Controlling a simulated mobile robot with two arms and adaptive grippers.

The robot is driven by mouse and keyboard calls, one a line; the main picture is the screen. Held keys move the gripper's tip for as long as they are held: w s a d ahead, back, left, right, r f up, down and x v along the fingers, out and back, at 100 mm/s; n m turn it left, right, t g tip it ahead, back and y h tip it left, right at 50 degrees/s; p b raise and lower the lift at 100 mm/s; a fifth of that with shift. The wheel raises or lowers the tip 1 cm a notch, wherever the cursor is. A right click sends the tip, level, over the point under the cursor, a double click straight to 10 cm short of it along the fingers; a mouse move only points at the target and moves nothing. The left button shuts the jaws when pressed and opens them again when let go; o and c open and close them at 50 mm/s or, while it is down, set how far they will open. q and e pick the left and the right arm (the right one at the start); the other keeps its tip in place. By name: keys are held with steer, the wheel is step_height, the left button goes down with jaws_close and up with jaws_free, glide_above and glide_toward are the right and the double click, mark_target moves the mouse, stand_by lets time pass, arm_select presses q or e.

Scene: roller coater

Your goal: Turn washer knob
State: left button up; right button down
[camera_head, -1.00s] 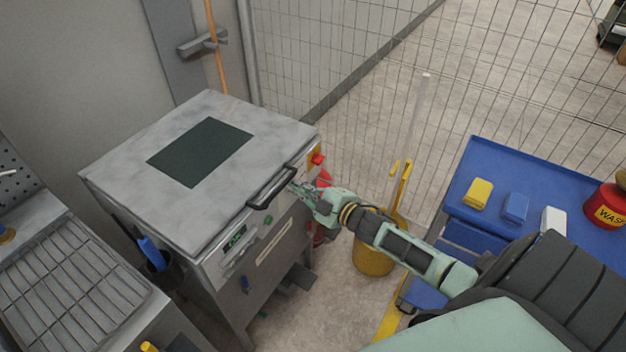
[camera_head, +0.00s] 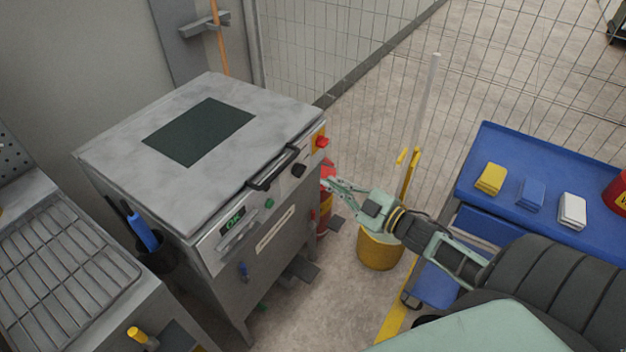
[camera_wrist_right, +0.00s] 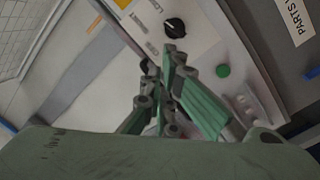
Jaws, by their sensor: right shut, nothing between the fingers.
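The grey washer (camera_head: 100,165) stands left of centre in the head view, lid closed. The black knob (camera_head: 299,171) is on its front panel, between the green button (camera_head: 269,203) and the red button (camera_head: 322,141). The wrist view shows the round black knob (camera_wrist_right: 175,27) on the pale panel with a small light mark; I cannot read its setting. My right gripper (camera_head: 332,183) is shut and empty, to the right of the knob and apart from it. Its fingers (camera_wrist_right: 172,62) point toward the panel in the wrist view. My left gripper is out of view.
A black lid handle (camera_head: 273,167) sticks out just left of the knob. A yellow bucket (camera_head: 379,250) stands on the floor below my right arm. A blue cart (camera_head: 500,150) with sponges is at right. Wire fencing (camera_head: 340,60) runs behind.

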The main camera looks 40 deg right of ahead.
steer(key=m+t+y+b, duration=0.2)
steer(key=b, duration=0.7)
glide_toward(300, 171)
steer(key=s+r, duration=0.2)
steer(key=d+y+b, duration=0.1)
steer(key=y+b, duration=0.2)
steer(key=b, duration=0.4)
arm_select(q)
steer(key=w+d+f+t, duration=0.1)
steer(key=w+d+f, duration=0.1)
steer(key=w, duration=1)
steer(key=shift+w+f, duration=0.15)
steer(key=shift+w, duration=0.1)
arm_select(e)
steer(key=x, duration=0.9)
steer(key=shift+a+m, duration=0.2)
steer(key=shift+m, duration=0.2)
steer(key=shift+y, duration=0.3)
